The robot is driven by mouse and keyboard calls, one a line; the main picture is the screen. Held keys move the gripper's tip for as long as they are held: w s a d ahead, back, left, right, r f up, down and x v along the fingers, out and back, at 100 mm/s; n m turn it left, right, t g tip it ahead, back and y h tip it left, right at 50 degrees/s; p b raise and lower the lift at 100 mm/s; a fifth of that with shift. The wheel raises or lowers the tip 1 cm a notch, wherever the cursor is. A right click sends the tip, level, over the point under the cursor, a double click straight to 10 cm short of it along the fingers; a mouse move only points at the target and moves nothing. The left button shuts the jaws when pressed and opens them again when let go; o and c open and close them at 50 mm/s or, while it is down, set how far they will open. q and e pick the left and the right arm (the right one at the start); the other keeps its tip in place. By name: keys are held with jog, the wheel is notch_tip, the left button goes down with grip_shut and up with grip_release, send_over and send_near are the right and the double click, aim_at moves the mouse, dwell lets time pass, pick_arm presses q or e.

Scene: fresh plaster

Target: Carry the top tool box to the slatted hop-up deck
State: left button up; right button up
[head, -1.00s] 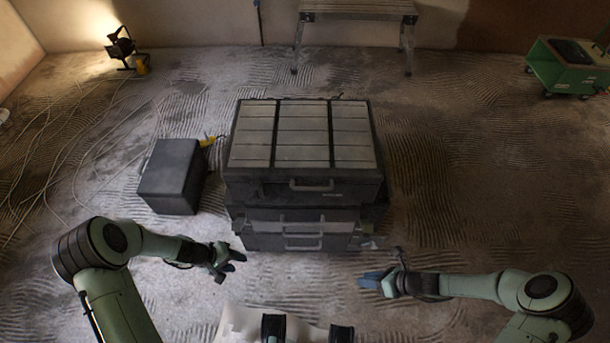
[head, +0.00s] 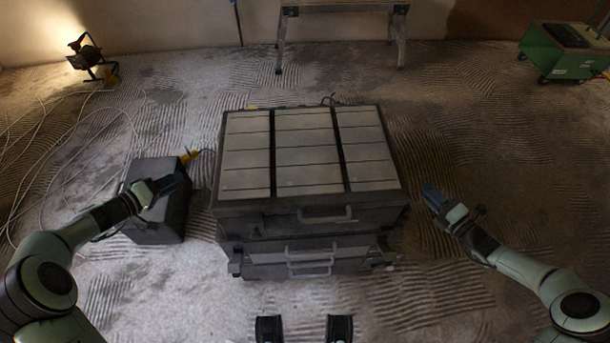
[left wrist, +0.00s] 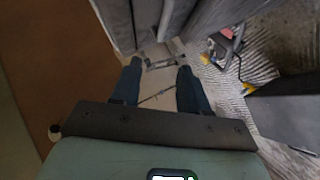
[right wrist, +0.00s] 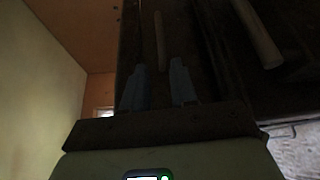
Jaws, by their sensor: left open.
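The top tool box (head: 308,214) is dark with a pale slatted lid and a front handle. It sits on a stack of darker drawer boxes (head: 305,262). The hop-up (head: 345,4) stands at the back, its top cut off by the frame edge. My left gripper (head: 178,180) is open and empty left of the stack, in front of the small dark box in the picture; its parted fingers show in the left wrist view (left wrist: 160,85). My right gripper (head: 432,192) is right of the top box, apart from it. Its fingers stand parted in the dim right wrist view (right wrist: 158,85).
A small dark box (head: 155,222) stands on the floor left of the stack. A lit work lamp (head: 85,52) and loose cables (head: 45,130) lie at the back left. A green wheeled machine (head: 565,50) is at the back right. Floor between stack and hop-up is clear.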

pick_arm(q)
jog(key=x, duration=1.3)
jog(key=shift+w+d, duration=0.15)
pick_arm(e)
jog(key=x, duration=1.3)
jog(key=shift+w+a+f, duration=0.1)
jog(key=shift+w+a, duration=0.05)
jog(key=shift+a, duration=0.05)
pick_arm(q)
jog(key=shift+f, duration=0.1)
jog(key=c, duration=0.3)
pick_arm(e)
jog(key=c, duration=0.3)
pick_arm(q)
grip_shut()
pick_arm(e)
grip_shut()
pick_arm(q)
jog(key=shift+w+r, duration=0.1)
jog(key=shift+r, duration=0.25)
pick_arm(e)
jog(key=shift+r, duration=0.35)
